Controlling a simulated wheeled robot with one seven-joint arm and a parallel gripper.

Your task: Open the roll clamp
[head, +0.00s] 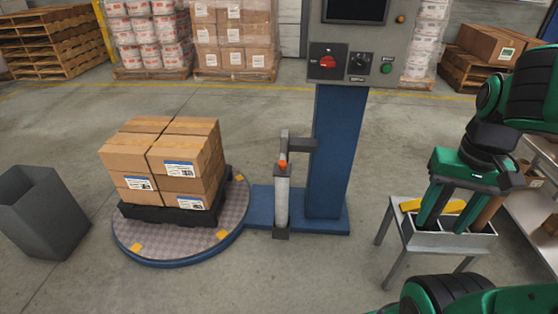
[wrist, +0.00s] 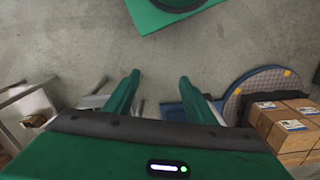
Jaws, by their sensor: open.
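The roll holder stands beside the blue column (head: 335,150), with an upright white roll (head: 282,203) between a grey upper arm (head: 284,142) and a dark lower base (head: 281,234). A small orange-red part (head: 282,164) at the top of the roll looks like the roll clamp; its exact position is too small to tell. My gripper (head: 445,228) is open and points down over a small grey stand at the right, well apart from the clamp. In the wrist view its two green fingers (wrist: 159,78) are spread with nothing between them.
Stacked cartons (head: 165,160) sit on a black pallet on the round turntable (head: 165,252). The grey stand (head: 397,233) holds a tray with a yellow item (head: 430,205) and a brown cylinder (head: 487,212). A grey bin (head: 40,225) stands left. Floor between turntable and stand is partly clear.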

